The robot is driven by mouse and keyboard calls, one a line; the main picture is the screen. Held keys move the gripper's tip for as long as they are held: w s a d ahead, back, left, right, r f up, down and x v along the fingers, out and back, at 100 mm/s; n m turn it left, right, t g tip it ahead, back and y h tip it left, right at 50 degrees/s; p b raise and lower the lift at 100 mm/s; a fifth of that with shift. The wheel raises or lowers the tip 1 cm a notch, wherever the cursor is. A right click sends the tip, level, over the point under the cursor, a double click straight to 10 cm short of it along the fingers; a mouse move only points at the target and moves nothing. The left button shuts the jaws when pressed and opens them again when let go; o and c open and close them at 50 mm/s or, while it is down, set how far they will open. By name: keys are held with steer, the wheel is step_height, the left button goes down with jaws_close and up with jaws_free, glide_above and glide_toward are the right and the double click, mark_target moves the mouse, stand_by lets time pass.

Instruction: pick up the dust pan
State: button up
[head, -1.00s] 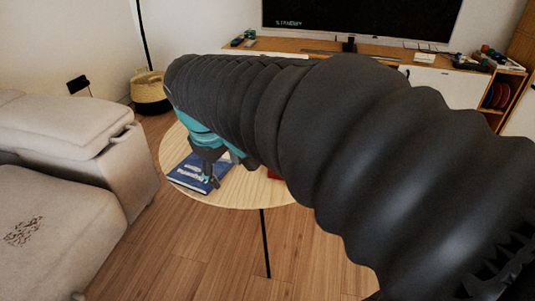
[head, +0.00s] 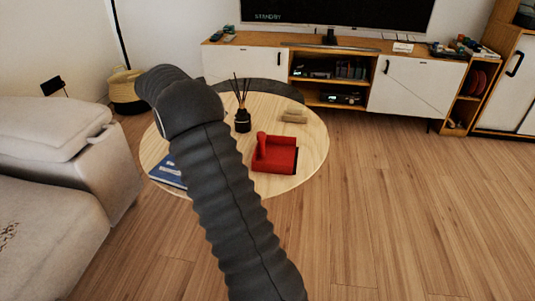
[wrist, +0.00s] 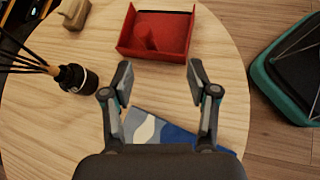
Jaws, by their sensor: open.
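The red dust pan (head: 275,155) lies on the round wooden table (head: 310,150), with its handle standing up on its left side in the head view. In the wrist view the dust pan (wrist: 158,36) is at the top middle, just beyond my fingertips. My gripper (wrist: 160,75) is open and empty, apart from the dust pan. In the head view my arm hides the gripper and part of the table.
A black reed diffuser (head: 242,118) with upright sticks and a light wooden block (head: 293,116) stand behind the dust pan. A blue book (head: 166,172) lies at the table's left. A sofa (head: 50,150) is at left. The wooden floor (head: 400,220) at right is clear.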

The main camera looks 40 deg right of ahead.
steer(key=n+g+h, duration=0.1)
steer(key=g, duration=0.1)
glide_toward(262, 139)
steer(key=x, duration=0.3)
steer(key=w+b+x, duration=0.1)
steer(key=x, duration=0.6)
steer(key=shift+d+f+b, duration=0.3)
steer(key=shift+d+f, duration=0.2)
steer(key=shift+f, duration=0.05)
jaws_close()
